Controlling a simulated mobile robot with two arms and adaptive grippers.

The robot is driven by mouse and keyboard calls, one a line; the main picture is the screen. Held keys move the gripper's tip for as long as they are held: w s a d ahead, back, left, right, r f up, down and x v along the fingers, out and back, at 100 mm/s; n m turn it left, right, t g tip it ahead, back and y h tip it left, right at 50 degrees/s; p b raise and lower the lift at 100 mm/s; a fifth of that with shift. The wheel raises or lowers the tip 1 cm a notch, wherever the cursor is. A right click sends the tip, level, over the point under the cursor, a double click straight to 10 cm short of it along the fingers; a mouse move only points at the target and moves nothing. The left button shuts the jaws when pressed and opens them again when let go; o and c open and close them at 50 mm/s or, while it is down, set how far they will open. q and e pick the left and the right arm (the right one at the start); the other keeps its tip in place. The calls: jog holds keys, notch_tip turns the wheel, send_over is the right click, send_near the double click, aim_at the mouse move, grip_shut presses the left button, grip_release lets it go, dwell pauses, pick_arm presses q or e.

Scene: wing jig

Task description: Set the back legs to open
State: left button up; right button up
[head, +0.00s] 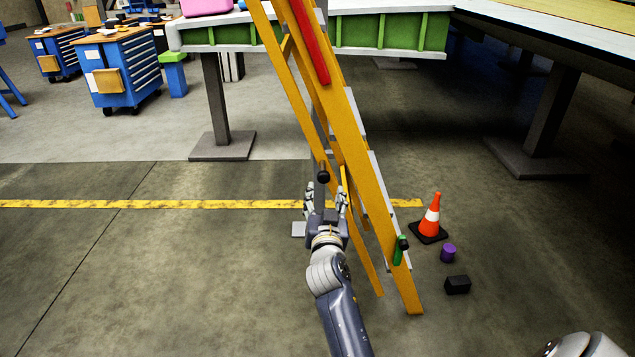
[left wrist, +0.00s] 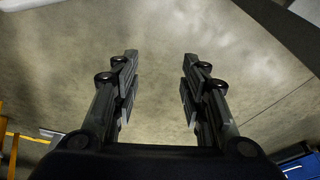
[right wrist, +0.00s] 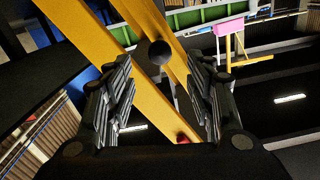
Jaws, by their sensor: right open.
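A yellow stepladder (head: 365,150) stands tilted in the middle of the head view, with a red strip (head: 309,42) on its upper front rail. Its thinner back legs (head: 283,75) run close to the front rails, with a narrow gap. A black ball knob (head: 323,177) sits by the back legs. My right gripper (head: 325,190) is open just below the knob. In the right wrist view, the knob (right wrist: 159,53) shows between the fingertips, with yellow rails behind. My left gripper (left wrist: 159,72) is open and empty over bare floor, outside the head view.
An orange cone (head: 432,215), a purple cylinder (head: 448,252) and a black block (head: 457,285) lie right of the ladder's feet. A green-sided workbench (head: 390,33) stands behind. Blue tool carts (head: 125,70) stand at the back left.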

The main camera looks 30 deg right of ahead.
aim_at(324, 180)
jog(key=x, duration=0.8)
jog(key=shift+w+b, duration=0.15)
jog(key=shift+b, duration=0.2)
pick_arm(q)
jog(key=shift+v, duration=1.35)
pick_arm(e)
jog(key=shift+w+d, duration=0.3)
jog(key=shift+w, duration=0.1)
pick_arm(q)
jog(key=shift+w, duration=0.2)
pick_arm(e)
jog(key=shift+f, duration=0.1)
grip_shut()
